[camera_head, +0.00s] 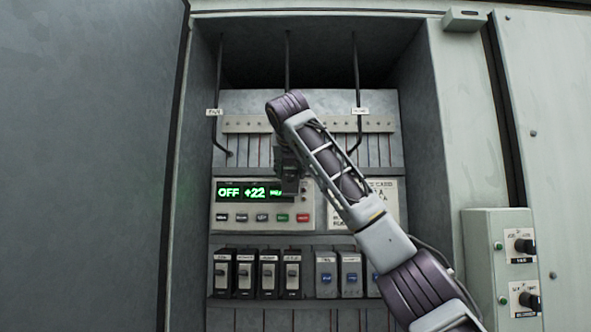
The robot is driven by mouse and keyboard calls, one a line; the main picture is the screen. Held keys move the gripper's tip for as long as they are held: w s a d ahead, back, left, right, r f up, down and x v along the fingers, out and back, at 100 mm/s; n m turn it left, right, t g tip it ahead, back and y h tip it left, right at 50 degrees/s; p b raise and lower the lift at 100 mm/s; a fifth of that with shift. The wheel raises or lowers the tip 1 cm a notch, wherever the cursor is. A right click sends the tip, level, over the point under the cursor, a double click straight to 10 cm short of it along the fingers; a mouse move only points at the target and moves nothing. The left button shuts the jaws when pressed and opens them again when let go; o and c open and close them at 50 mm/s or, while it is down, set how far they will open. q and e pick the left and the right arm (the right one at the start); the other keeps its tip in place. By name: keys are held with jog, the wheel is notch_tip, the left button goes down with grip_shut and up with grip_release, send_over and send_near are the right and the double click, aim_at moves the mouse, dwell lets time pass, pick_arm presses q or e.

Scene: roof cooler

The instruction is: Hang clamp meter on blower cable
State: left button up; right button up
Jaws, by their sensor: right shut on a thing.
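My right arm reaches in from the lower right, and its wrist is in front of the open cabinet. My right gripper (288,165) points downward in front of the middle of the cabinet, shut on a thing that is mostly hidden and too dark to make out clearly. Three dark cables hang at the back: a left cable (219,75) with a white tag, a middle cable (287,62) that runs down behind my wrist, and a right cable (357,75) with a white tag. The tags are too small to read surely. My left gripper is out of view.
A controller panel (225,222) with a green display reading OFF +22 sits below the terminal strip (240,124). Several breakers (245,272) line up underneath. A large grey door (90,160) stands at left. A switch box (482,270) is at lower right.

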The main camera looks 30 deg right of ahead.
jog(key=shift+w+a, duration=0.35)
jog(key=shift+a, duration=0.1)
jog(key=shift+s+d+f+b, duration=0.1)
jog(key=shift+f+b, duration=0.35)
jog(key=shift+f, duration=0.3)
jog(key=o, duration=1.4)
jog(key=shift+c, duration=0.2)
jog(key=v, duration=1.2)
